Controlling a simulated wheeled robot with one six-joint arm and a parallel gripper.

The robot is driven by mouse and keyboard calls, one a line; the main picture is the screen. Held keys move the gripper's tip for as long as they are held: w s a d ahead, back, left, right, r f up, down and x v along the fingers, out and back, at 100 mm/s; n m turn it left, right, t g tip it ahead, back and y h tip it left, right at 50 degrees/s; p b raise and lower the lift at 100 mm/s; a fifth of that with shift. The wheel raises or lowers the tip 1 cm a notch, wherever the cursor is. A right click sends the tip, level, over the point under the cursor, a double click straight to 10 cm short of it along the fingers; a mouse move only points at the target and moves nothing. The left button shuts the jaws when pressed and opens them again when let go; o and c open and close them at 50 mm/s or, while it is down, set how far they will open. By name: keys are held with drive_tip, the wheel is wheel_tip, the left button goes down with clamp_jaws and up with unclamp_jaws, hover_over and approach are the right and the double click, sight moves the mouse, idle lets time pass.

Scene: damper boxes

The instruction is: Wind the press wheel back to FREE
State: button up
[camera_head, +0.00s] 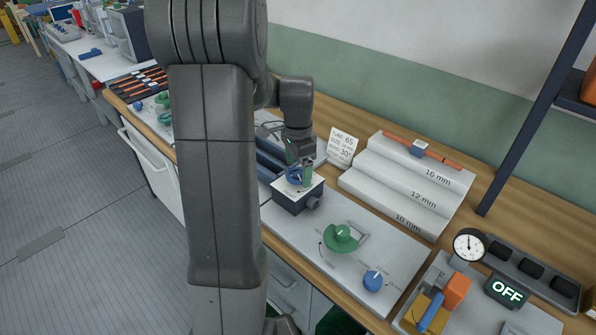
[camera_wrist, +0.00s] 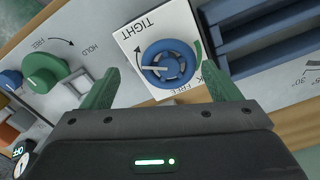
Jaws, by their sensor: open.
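The press wheel is a blue spoked handwheel (camera_wrist: 168,64) on a white plate lettered TIGHT and FREE. Its white pointer mark points left in the wrist view, away from both words. In the head view the wheel (camera_head: 293,175) sits on top of the dark press box (camera_head: 296,201), partly hidden by my gripper (camera_head: 302,173). In the wrist view my gripper (camera_wrist: 161,70) is open, with one green finger left of the wheel and one right of it. Nothing is held. I cannot tell how far the fingertips are above the plate.
A green knob (camera_head: 341,237) and a blue knob (camera_head: 373,281) stand on the grey panel beside the press. A stepped grey rack (camera_head: 405,190) and a white card (camera_head: 342,147) are behind. A dial gauge (camera_head: 468,245) and an OFF display (camera_head: 506,291) stand at right.

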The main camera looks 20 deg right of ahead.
drive_tip(key=shift+w+f, duration=0.5)
drive_tip(key=shift+f, duration=0.05)
drive_tip(key=shift+w+f, duration=0.15)
drive_tip(key=shift+f, duration=0.2)
drive_tip(key=shift+s, duration=0.2)
drive_tip(key=c, duration=1)
drive_tip(key=shift+n, duration=0.3)
